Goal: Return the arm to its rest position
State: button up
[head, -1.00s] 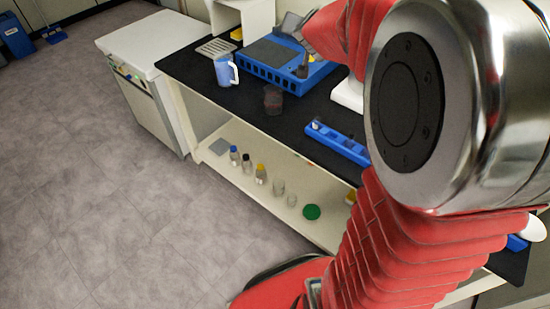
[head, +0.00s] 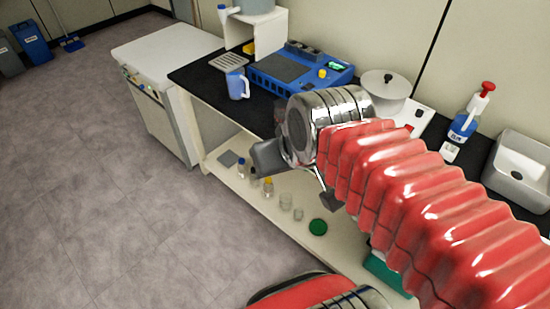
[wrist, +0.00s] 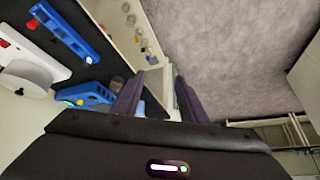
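My arm, with red ribbed sleeves and a metal joint, reaches from the lower right over the front of the bench in the head view. Dark parts at its end show below the metal joint, but the finger gap is not clear there. In the wrist view my gripper (wrist: 157,80) shows two dark fingers, apart, with nothing held between them. The gripper hangs in the air and touches nothing that I can see.
The floor (head: 90,190) at left is clear.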

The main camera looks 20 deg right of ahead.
jog(key=shift+s+d+f+g, duration=0.15)
jog(key=shift+s+f, duration=0.1)
jog(key=shift+s, duration=0.4)
jog(key=shift+s+f+g, duration=0.15)
jog(key=shift+s+f, duration=0.1)
jog(key=shift+s, duration=0.35)
jog(key=shift+c, duration=0.3)
jog(key=shift+c, duration=0.7)
